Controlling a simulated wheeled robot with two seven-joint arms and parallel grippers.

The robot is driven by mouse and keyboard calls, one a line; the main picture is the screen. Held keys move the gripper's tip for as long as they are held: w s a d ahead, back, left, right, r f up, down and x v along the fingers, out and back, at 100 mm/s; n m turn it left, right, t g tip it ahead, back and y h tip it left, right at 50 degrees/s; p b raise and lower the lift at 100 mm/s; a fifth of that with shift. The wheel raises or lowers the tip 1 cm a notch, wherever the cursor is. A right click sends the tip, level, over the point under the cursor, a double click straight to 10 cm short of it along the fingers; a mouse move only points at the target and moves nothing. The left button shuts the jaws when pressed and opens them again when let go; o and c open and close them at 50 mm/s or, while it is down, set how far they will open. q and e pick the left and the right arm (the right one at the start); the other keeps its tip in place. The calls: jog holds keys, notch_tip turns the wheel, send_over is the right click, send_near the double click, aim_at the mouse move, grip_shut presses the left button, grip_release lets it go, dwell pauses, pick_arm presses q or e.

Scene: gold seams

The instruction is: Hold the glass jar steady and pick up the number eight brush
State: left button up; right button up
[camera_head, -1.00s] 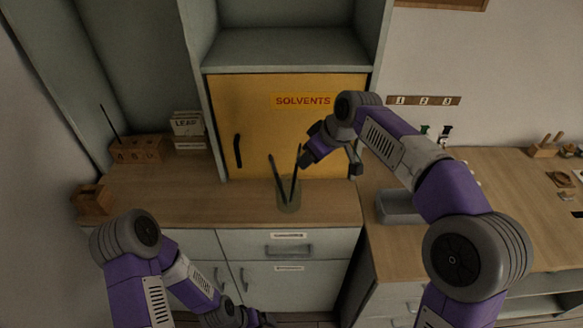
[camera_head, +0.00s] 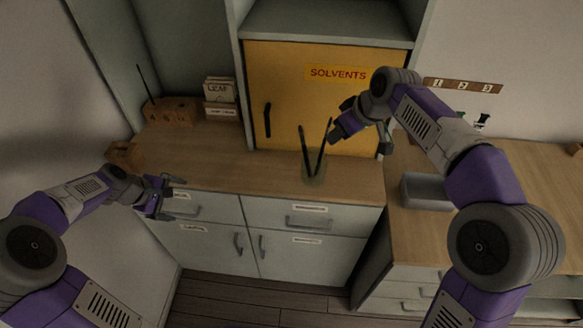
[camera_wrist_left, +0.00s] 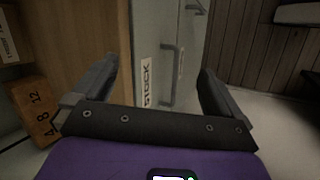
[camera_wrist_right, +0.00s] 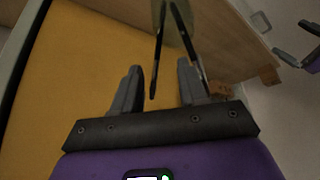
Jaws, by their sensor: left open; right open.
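The glass jar (camera_head: 314,177) stands on the wooden counter in front of the yellow cabinet, with two dark brushes (camera_head: 304,143) leaning apart in it. Their numbers cannot be read. My right gripper (camera_head: 336,132) is open beside the brush tops, right of the jar. In the right wrist view one brush (camera_wrist_right: 157,62) points into the gap between the open fingers (camera_wrist_right: 158,78); the other crosses near the right finger. The jar (camera_wrist_right: 177,18) shows at the top. My left gripper (camera_head: 174,195) is open and empty by the counter's front edge, left of the jar.
A wooden block (camera_head: 124,155) on the counter's left end reads 4, 8, 12 in the left wrist view (camera_wrist_left: 36,110). A brown holder (camera_head: 172,110) with a thin rod and the LEAF box (camera_head: 220,92) stand behind. A grey bin (camera_head: 425,190) is at right. The counter between is clear.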

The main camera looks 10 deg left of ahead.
aim_at(303, 168)
pick_arm(q)
jog(key=w+d+r+n+h, duration=0.1)
jog(key=w+d+n+h, duration=0.1)
jog(key=d, duration=0.9)
jog(key=w+d+r+n+h, duration=0.2)
jog(key=w+d+n+h, duration=0.1)
jog(key=d, duration=0.7)
jog(key=w+d+r+n+t+h, duration=0.1)
jog(key=w+d+n+h, duration=0.1)
jog(key=w+d, duration=0.4)
jog(key=shift+w+d+r+n+h, duration=0.15)
jog(key=shift+d+h, duration=0.3)
jog(key=shift+d, duration=0.95)
jog(key=shift+s+d+r+n+h, duration=0.15)
jog(key=shift+d+h, duration=0.3)
jog(key=shift+d, duration=0.95)
jog(key=x, duration=0.7)
jog(key=shift+w+d+f, duration=0.15)
jog(key=shift+w, duration=0.05)
jog(key=c, duration=1.1)
pick_arm(e)
jog(key=shift+c, duration=0.2)
